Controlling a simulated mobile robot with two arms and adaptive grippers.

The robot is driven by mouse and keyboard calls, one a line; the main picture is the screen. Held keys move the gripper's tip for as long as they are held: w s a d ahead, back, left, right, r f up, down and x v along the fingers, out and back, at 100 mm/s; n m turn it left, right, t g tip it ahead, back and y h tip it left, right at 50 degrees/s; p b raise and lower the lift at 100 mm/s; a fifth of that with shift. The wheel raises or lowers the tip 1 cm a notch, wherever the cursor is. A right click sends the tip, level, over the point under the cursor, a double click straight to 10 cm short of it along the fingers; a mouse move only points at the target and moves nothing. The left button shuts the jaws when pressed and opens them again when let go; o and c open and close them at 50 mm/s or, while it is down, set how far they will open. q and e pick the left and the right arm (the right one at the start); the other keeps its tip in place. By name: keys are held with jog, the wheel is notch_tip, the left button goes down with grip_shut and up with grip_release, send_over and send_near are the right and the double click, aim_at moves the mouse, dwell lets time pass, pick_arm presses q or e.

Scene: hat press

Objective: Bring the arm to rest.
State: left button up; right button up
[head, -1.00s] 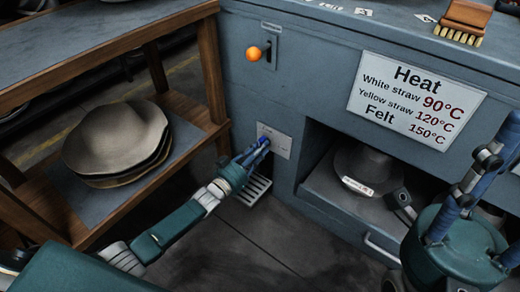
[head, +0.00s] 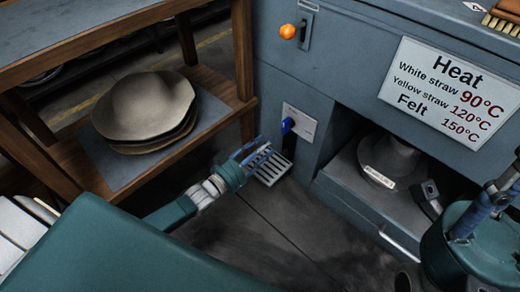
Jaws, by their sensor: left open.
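My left gripper (head: 252,150) reaches in from the lower left, its blue fingers open and empty. Its tips are a little left of and below a blue knob (head: 288,125) on a pale plate (head: 302,122) on the press front, with a gap showing between them. My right gripper (head: 490,215) is at the right edge, pointing up. Its finger ends run out of the frame, so its opening cannot be told.
A wooden shelf (head: 245,50) with stacked hats (head: 145,105) stands at left. The blue-grey press cabinet (head: 345,65) has an orange-knobbed lever (head: 288,31), a heat sign (head: 450,90) and an open bay holding a grey hat form (head: 392,158). A slotted pedal (head: 270,168) sits low. Floor (head: 240,225) in front is clear.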

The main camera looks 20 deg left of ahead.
pick_arm(q)
jog(key=shift+v, duration=1.05)
